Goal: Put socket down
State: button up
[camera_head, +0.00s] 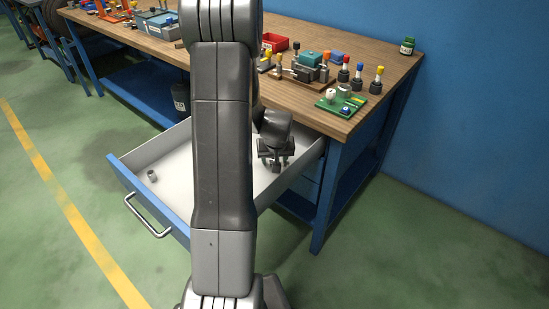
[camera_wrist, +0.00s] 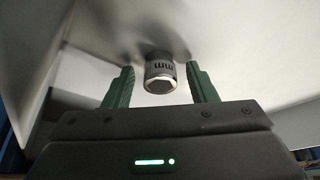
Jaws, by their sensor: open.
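In the wrist view a small silvery-grey socket (camera_wrist: 160,77) with dark marking and a hexagonal end stands between the two green fingers of my gripper (camera_wrist: 160,85). The fingers are apart, with a gap on each side of the socket. In the head view my gripper (camera_head: 275,163) is inside the open drawer (camera_head: 180,138), near its right end. The socket between the fingers is not visible there. Another small grey socket (camera_head: 152,175) is in the drawer at its left front.
The drawer has a blue front with a metal handle (camera_head: 149,222). The wooden workbench (camera_head: 375,75) above it carries a green board (camera_head: 342,103), a red bin (camera_head: 275,42) and several tools. My arm hides the drawer's middle. Green floor lies open in front.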

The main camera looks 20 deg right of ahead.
jog(key=p+v, duration=0.1)
jog(key=v, duration=1.1)
